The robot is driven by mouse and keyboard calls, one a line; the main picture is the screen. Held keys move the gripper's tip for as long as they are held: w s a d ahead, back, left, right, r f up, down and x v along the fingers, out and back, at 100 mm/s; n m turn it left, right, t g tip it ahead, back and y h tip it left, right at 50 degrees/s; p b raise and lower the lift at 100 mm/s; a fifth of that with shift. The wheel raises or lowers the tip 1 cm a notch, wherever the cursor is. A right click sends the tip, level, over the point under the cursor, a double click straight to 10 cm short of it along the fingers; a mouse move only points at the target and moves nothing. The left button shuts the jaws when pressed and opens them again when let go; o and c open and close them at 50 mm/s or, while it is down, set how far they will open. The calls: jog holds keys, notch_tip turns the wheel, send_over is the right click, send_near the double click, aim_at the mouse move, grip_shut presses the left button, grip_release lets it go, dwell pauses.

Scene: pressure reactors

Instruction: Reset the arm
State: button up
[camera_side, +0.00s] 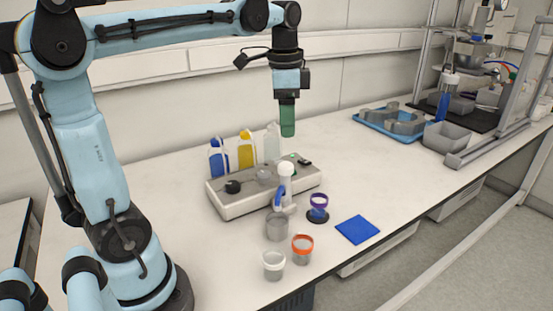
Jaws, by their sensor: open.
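Bottles with blue (218,158), yellow (247,150) and pale (272,143) contents stand behind the device. A blue tray (385,125) and metal frame stand right. The bench centre right is clear.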

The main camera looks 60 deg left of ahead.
jog(key=s+d+f+n+t, duration=0.6)
jog(key=d+f, duration=0.3)
jog(key=f, duration=0.1)
jog(key=shift+s+d+n, duration=0.15)
jog(key=shift+s+n, duration=0.05)
jog(key=shift+n, duration=0.1)
dwell(0.4)
